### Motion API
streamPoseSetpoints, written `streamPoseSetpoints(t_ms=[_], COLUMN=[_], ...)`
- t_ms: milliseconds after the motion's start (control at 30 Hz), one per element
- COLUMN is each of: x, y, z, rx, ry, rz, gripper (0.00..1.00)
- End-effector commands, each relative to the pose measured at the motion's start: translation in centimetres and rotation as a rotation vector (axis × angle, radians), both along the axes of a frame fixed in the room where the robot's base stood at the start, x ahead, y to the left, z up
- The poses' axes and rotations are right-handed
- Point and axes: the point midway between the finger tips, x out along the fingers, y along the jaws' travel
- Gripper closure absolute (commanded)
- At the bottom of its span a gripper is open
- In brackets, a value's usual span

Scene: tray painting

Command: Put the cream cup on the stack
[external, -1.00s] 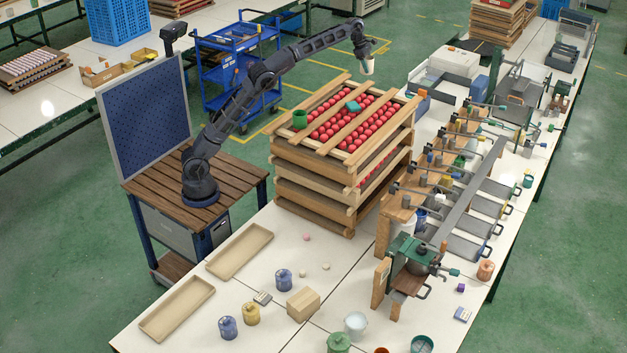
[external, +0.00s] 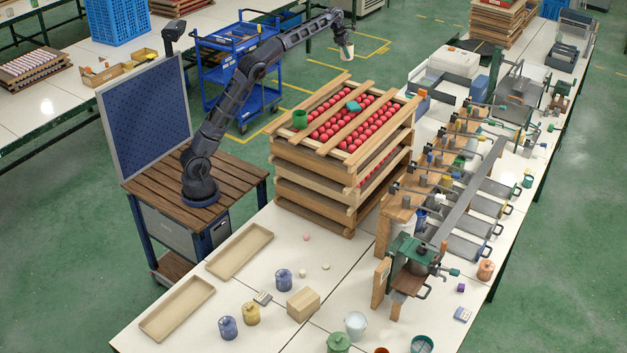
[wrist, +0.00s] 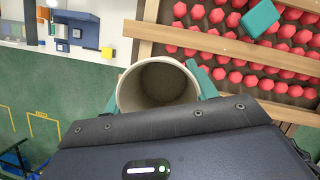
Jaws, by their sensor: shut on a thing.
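The cream cup (external: 347,51) hangs upright in my gripper (external: 344,44), high in the air beyond the far end of the stack. In the wrist view the cup (wrist: 158,86) shows its open, empty mouth between the teal fingertips of my gripper (wrist: 158,95). The stack (external: 350,198) is made of several wooden trays. Its top tray holds rows of red pieces (external: 367,121) under wooden slats. A green cup (external: 300,119) stands on its left corner.
A blue cart (external: 235,75) stands on the floor behind my arm. A workbench with metal fixtures (external: 455,210) runs along the right of the stack. Jars (external: 284,281) and empty wooden trays (external: 240,251) lie on the front table. Floor is below the cup.

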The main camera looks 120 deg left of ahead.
Motion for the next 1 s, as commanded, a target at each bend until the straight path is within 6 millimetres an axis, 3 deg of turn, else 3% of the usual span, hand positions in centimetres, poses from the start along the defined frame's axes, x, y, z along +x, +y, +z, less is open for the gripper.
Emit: streamPoseSetpoints(t_ms=[500,833,1000], x=[0.0,0.0,0.0], y=[-0.1,-0.1,0.0], z=[-10.3,-12.7,-14.9], rx=[-0.001,-0.002,-0.001], ry=[0.001,0.0,-0.001], rz=[0.0,0.001,0.001], gripper=[0.66,0.66,0.66])
